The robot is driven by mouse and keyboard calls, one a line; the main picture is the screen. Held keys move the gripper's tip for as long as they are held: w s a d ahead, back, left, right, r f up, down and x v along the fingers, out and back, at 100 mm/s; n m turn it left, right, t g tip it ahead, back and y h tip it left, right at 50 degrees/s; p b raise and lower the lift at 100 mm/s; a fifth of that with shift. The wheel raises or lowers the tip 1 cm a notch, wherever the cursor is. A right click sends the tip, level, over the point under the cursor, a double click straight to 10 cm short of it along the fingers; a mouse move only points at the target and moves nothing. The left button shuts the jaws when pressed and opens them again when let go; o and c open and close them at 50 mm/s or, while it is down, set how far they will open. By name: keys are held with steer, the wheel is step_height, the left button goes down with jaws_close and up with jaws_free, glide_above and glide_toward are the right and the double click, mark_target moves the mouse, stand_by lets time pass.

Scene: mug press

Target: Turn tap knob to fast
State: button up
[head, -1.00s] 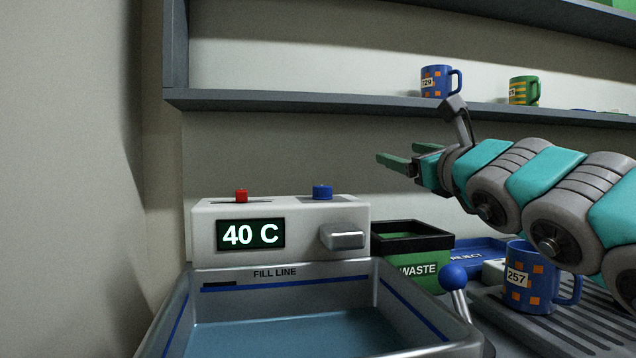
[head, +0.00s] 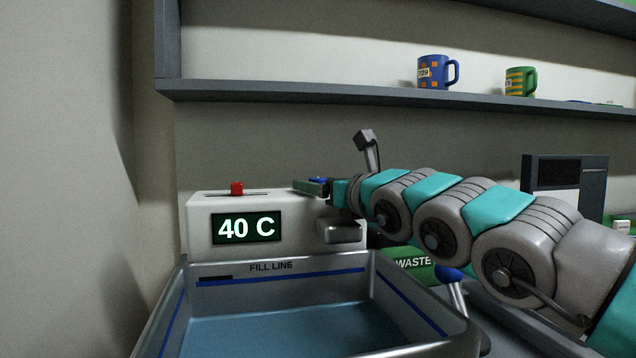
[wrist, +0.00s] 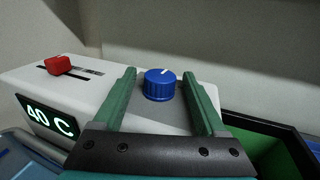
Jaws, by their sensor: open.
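The blue tap knob (wrist: 160,86) stands on top of the white tap unit (head: 200,238), with a white mark on its top pointing away from the wrist camera. My gripper (wrist: 165,98) is open, with one green finger on each side of the knob and a gap visible on both sides. In the head view my gripper (head: 310,187) is over the right end of the unit and mostly hides the knob. The red slider (wrist: 58,65) sits to the left on the unit. The display (head: 246,228) reads 40 C.
A metal basin (head: 375,270) of water with a fill line is below the unit. The green waste bin (head: 412,262) is just right of it, partly behind my arm. A blue mug (head: 432,72) and a green mug (head: 518,82) stand on the shelf (head: 300,93) above.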

steer(key=shift+w+a, duration=0.2)
steer(key=shift+w, duration=0.05)
jaws_close()
stand_by(0.6)
